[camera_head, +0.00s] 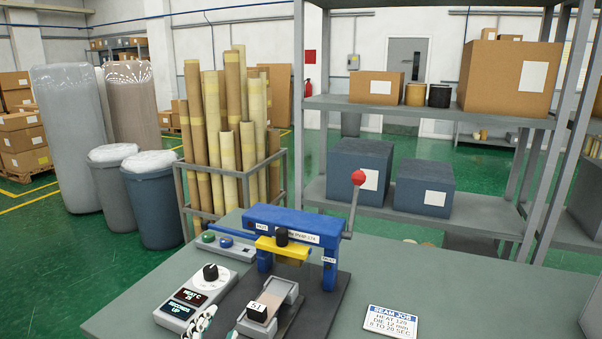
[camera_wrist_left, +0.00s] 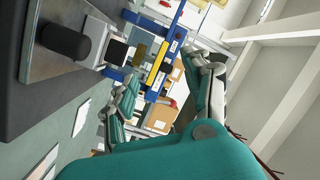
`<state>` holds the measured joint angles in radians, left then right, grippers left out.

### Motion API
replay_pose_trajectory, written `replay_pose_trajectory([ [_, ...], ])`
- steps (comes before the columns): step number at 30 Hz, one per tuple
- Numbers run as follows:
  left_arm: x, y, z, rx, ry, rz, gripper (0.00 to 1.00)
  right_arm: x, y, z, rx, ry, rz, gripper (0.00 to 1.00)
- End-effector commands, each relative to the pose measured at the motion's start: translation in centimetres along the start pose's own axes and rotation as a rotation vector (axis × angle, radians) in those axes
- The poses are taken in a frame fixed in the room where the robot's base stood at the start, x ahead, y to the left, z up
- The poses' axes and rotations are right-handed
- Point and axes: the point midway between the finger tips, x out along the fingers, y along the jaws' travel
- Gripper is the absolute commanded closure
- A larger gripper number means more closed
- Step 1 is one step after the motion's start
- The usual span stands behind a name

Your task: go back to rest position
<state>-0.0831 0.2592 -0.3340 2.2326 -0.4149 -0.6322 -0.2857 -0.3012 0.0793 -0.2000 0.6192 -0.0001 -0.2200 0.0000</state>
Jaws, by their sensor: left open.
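My left gripper (camera_head: 207,319) shows only in part at the bottom edge of the head view, beside the control box (camera_head: 196,300) of a blue press (camera_head: 297,232). In the left wrist view its two green-padded fingers (camera_wrist_left: 160,100) stand wide apart with nothing between them. The press stands on a grey table (camera_head: 400,275), its red-knobbed lever (camera_head: 358,178) raised. My right gripper is not in view.
A sign card (camera_head: 391,321) lies on the table right of the press, with bare tabletop around it. A small button box (camera_head: 224,246) stands left of the press. Behind the table are a rack of tall rolls (camera_head: 226,130) and a shelf (camera_head: 415,112) with boxes.

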Motion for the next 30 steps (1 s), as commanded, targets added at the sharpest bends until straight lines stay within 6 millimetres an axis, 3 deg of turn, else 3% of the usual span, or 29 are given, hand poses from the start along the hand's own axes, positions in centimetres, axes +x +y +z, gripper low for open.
replay_pose_trajectory([
  [1,-1.8,1.9,3.2,-0.103,-0.131,0.068,0.50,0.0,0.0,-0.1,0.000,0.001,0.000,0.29],
  [3,-4.6,4.4,7.0,-0.229,-0.306,0.155,0.50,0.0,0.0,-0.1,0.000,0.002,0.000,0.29],
  [7,-10.0,8.2,11.4,-0.399,-0.562,0.280,0.50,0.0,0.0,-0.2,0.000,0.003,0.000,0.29],
  [12,-15.9,11.4,14.2,-0.530,-0.794,0.391,0.50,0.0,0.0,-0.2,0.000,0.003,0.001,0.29],
  [22,-25.5,14.8,15.9,-0.682,-1.121,0.545,0.50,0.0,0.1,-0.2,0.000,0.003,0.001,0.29],
  [23,-25.9,15.2,16.1,-0.689,-1.140,0.553,0.50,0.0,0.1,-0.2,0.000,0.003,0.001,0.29],
  [30,-23.9,20.4,20.5,-0.677,-1.155,0.566,0.50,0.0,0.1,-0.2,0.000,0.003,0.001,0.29],
])
